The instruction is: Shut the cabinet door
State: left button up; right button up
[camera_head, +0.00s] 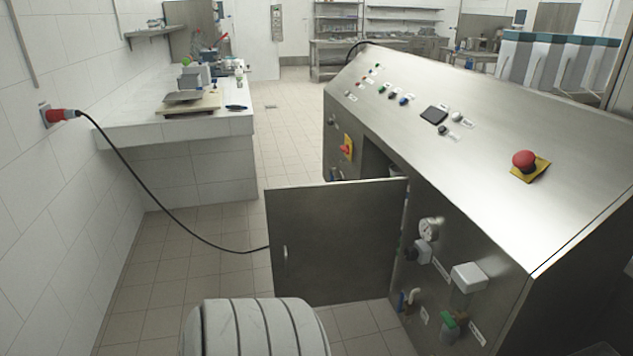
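The cabinet door (335,244) is a flat grey metal panel with a small handle (285,252) near its left edge. It stands wide open, swung out to the left from the steel machine cabinet (480,130). Its hinge side meets the cabinet at the right, and part of the dark opening (376,162) shows above the door's top edge. Neither of my grippers is in view.
A black cable runs from a red wall plug (62,115) down behind the door. A white ribbed rounded object (255,328) is at the bottom, in front of the door. Gauge (428,229) and valves stick out right of the hinge. Tiled floor (165,290) is clear at left.

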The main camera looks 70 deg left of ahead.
aim_at(334, 243)
jog(key=u, duration=2.1)
